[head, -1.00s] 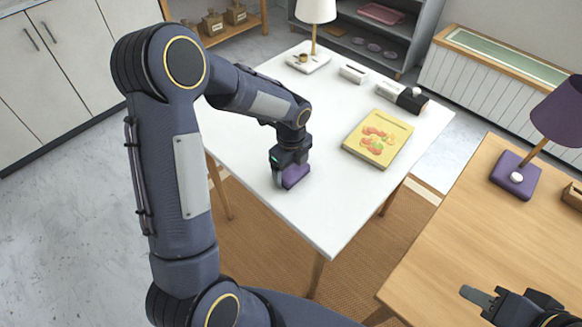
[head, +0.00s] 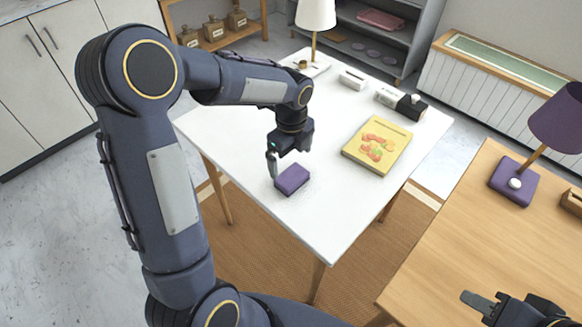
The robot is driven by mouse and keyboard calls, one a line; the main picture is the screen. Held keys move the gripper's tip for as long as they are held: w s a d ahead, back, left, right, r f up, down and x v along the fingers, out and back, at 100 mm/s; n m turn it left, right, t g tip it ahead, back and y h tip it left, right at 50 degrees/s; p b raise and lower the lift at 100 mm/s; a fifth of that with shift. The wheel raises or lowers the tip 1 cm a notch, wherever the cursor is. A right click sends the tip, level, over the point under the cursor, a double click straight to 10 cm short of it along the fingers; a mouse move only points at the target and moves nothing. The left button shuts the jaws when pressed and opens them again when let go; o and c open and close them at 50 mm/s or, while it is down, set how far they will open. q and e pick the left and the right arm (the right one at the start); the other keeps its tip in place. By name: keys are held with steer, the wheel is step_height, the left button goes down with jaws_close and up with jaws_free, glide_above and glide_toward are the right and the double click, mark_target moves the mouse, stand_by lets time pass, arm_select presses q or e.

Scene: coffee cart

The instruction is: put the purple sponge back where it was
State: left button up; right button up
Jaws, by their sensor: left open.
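The purple sponge (head: 292,180) lies on the white table (head: 320,222), near its front left edge. My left gripper (head: 285,165) is open and just above and behind the sponge. One finger hangs at the sponge's left side, and the jaws hold nothing. My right gripper (head: 485,302) is at the lower right, over the wooden table. Only part of it is in the frame, and I cannot tell how far its fingers are apart.
A yellow book (head: 377,145) with a fruit picture lies to the right of the sponge. A white box (head: 352,80), a black and white item (head: 400,102) and a white lamp (head: 315,15) stand farther back. A purple lamp (head: 556,115) stands on the wooden table (head: 470,225).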

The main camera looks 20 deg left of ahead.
mark_target(291, 175)
arm_select(q)
steer(key=s+a+r+n+t+h, duration=0.1)
steer(key=s+r+n+t+h, duration=0.1)
steer(key=s+r+n, duration=0.85)
steer(key=s+d+n+t+h, duration=0.1)
steer(key=s+d+n+t, duration=0.2)
steer(key=s+n, duration=0.9)
steer(key=shift+f+n+t+h, duration=0.3)
steer(key=shift+n+h, duration=0.1)
steer(key=shift+n, duration=0.15)
arm_select(e)
steer(key=shift+r, duration=0.2)
arm_select(q)
steer(key=shift+r, duration=0.1)
arm_select(e)
steer(key=shift+r, duration=0.1)
arm_select(q)
step_height(291, 175, up, 4)
steer(key=p, duration=0.4)
arm_select(e)
step_height(291, 175, up, 4)
steer(key=shift+f, duration=0.1)
steer(key=shift+c, duration=0.2)
